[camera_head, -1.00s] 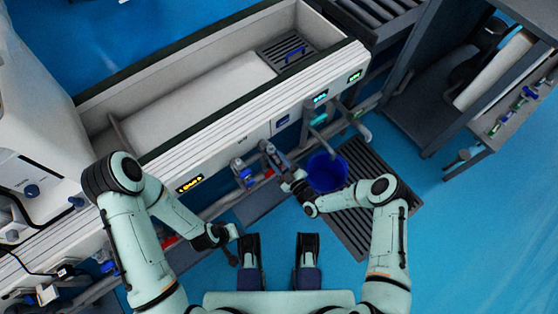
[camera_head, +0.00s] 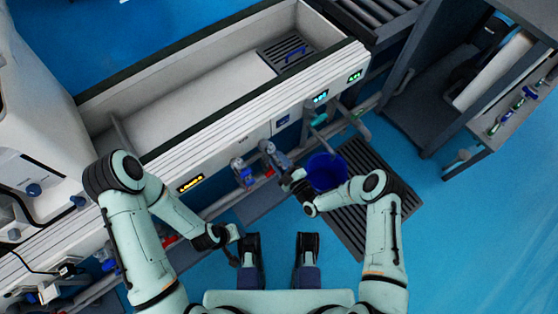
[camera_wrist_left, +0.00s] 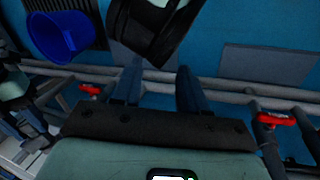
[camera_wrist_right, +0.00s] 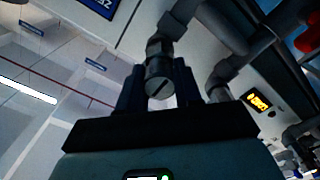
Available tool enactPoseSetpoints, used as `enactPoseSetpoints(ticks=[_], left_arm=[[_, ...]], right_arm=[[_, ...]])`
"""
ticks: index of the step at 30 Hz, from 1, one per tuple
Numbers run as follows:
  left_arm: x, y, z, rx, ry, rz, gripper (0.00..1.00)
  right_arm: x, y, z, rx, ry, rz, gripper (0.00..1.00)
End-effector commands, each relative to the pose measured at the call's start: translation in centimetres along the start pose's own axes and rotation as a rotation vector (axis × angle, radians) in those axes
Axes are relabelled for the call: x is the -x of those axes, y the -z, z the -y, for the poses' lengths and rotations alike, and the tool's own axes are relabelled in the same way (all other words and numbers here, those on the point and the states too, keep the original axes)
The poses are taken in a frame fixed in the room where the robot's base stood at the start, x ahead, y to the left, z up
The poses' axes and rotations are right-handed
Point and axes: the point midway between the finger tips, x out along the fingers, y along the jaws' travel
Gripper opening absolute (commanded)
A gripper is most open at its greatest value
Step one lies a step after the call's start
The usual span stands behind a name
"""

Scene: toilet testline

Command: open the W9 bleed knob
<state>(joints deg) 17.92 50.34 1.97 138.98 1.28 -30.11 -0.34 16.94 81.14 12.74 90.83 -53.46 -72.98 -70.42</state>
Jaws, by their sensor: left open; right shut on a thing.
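The bleed knob (camera_wrist_right: 158,84) shows in the right wrist view as a grey metal round end with a dark slot, on a grey pipe fitting. I cannot read a W9 mark on it. My right gripper (camera_wrist_right: 158,88) is shut on this knob, one finger on each side. In the head view my right gripper (camera_head: 268,150) is at the front panel of the long white test line, and the knob is hidden there. My left gripper (camera_wrist_left: 160,72) is open and empty. Its fingers point over the floor near the pipes in the left wrist view.
A blue bucket (camera_head: 326,172) is just right of my right gripper, by a dark floor grate (camera_head: 352,222). Grey pipes with red handles (camera_wrist_left: 277,119) run low along the line. A lit yellow display (camera_head: 190,183) is on the panel. Blue floor at right is free.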

Motion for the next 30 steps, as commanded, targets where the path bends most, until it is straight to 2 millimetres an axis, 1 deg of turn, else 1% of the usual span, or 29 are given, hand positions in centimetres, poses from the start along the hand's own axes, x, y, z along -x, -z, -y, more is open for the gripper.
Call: enactPoseSetpoints(ticks=[2,3,4,5,13,17,20,30], left_arm=[[0.0,0.0,0.0,0.0,0.0,0.0,0.43],[0.0,0.0,0.0,0.0,0.0,0.0,0.43],[0.0,0.0,0.0,0.0,0.0,0.0,0.43],[0.0,0.0,0.0,0.0,0.0,0.0,0.43],[0.0,0.0,0.0,0.0,0.0,-0.001,0.43],[0.2,-0.2,-0.1,0.0,0.0,0.005,0.43],[0.7,-0.7,-0.2,-0.002,-0.001,0.02,0.43],[2.2,-2.8,-0.8,-0.007,-0.004,0.081,0.43]], right_arm=[[-0.1,0.3,-0.2,0.001,-0.006,-0.008,0.04],[-0.1,0.3,-0.2,0.001,-0.005,-0.008,0.44],[-0.1,0.3,-0.2,0.001,-0.005,-0.008,0.53],[-0.1,0.2,-0.2,0.001,-0.004,-0.007,0.59],[0.0,0.1,-0.1,-0.001,-0.001,-0.003,0.59],[0.8,0.1,-0.1,-0.001,-0.001,-0.002,0.59],[2.3,0.1,-0.1,-0.002,0.001,0.001,0.59],[9.8,0.1,-0.1,-0.002,-0.001,0.0,0.59]])
